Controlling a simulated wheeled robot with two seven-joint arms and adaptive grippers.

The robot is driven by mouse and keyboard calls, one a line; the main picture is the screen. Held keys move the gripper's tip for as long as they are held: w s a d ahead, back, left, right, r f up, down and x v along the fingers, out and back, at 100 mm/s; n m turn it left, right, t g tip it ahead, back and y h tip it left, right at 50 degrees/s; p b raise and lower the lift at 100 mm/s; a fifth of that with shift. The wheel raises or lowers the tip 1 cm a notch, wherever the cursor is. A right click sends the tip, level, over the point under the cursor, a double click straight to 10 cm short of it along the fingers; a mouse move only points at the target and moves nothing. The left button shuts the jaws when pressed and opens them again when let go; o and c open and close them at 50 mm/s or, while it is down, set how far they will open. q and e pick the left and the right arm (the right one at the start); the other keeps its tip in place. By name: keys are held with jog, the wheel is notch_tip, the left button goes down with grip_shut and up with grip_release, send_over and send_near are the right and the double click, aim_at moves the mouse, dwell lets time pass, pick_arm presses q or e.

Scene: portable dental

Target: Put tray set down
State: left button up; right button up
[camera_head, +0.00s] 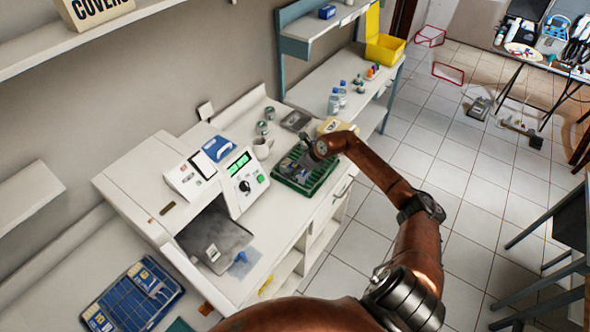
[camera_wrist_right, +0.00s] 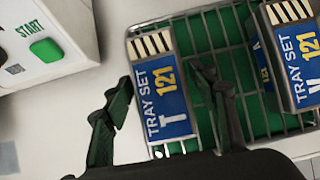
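In the right wrist view, a tray set (camera_wrist_right: 165,90) with a blue and white label reading "TRAY SET 121 T" stands in a wire rack (camera_wrist_right: 235,40) over a green base. My right gripper (camera_wrist_right: 160,88) straddles it, one finger on each side. Narrow gaps seem to show between fingers and pack, so it looks open. A second tray set (camera_wrist_right: 295,55) stands to the right in the same rack. In the head view the green rack (camera_head: 328,177) sits on the white counter, partly hidden by my right gripper (camera_head: 308,160). My left gripper is out of view.
A white machine (camera_head: 240,185) with a green display and button stands left of the rack. A mug (camera_head: 262,148) and small jars (camera_head: 263,127) are behind it. A blue rack (camera_head: 130,297) with labelled packs lies at lower left.

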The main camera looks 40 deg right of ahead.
jog(key=shift+o, duration=0.2)
jog(key=shift+r, duration=0.1)
jog(key=b+v, duration=0.1)
jog(key=v, duration=1.1)
